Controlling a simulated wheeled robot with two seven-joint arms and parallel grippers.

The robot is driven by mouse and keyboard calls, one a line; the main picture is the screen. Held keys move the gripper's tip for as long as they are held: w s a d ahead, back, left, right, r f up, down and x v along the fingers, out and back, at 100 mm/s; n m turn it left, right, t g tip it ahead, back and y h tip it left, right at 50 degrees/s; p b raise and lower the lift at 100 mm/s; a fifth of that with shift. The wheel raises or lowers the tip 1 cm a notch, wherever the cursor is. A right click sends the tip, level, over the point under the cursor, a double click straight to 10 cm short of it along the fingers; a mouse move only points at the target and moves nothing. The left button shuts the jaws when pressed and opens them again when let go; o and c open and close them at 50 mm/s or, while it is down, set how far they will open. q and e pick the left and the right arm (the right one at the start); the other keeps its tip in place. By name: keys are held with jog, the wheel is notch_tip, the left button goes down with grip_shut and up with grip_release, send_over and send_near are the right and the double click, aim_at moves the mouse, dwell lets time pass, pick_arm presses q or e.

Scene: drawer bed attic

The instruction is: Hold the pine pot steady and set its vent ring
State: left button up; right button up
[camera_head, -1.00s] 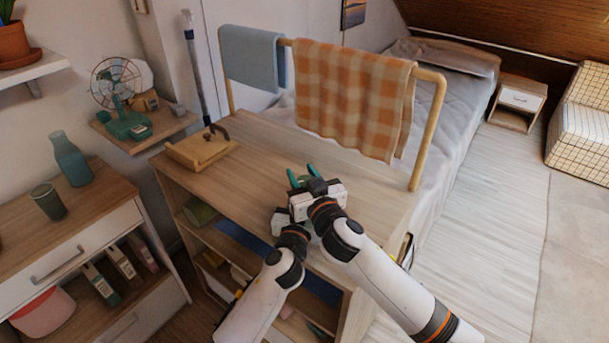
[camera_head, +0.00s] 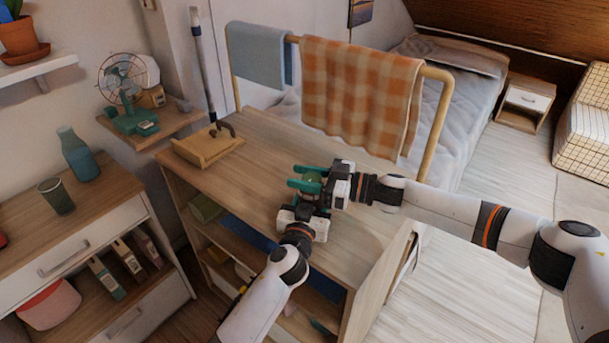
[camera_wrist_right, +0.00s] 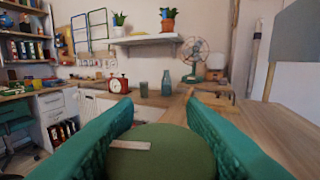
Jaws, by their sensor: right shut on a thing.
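The pine pot (camera_wrist_right: 165,160) shows in the right wrist view as a round dark green top between my fingers, with a pale bar-shaped mark on it. My right gripper (camera_wrist_right: 160,106) has a teal finger on each side of this top and is shut on it. In the head view my right gripper (camera_head: 305,179) reaches in from the right over the wooden shelf top, and the pot is mostly hidden between the grippers. My left gripper (camera_head: 302,222) is just in front of it, low at the pot; its fingers are hidden. I cannot make out the vent ring separately.
The wooden shelf unit (camera_head: 262,150) has free top space around the grippers. A wooden box (camera_head: 205,147) with a dark handle stands at its back left. A rail with a checked blanket (camera_head: 360,95) and a blue towel (camera_head: 260,55) runs behind.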

aim_at(304, 179)
pick_arm(q)
jog(key=shift+d, duration=0.1)
pick_arm(e)
jog(key=n+g, duration=0.2)
jog(key=g, duration=0.2)
jog(key=n+g, duration=0.3)
jog(key=shift+s+g, duration=0.2)
jog(key=shift+g, duration=0.2)
jog(key=shift+s+n+g, duration=0.15)
jog(key=shift+n+g, duration=0.25)
jog(key=shift+g, duration=0.2)
jog(key=o, duration=1)
notch_tip(304, 179, up, 10)
pick_arm(q)
jog(key=o, duration=1.1)
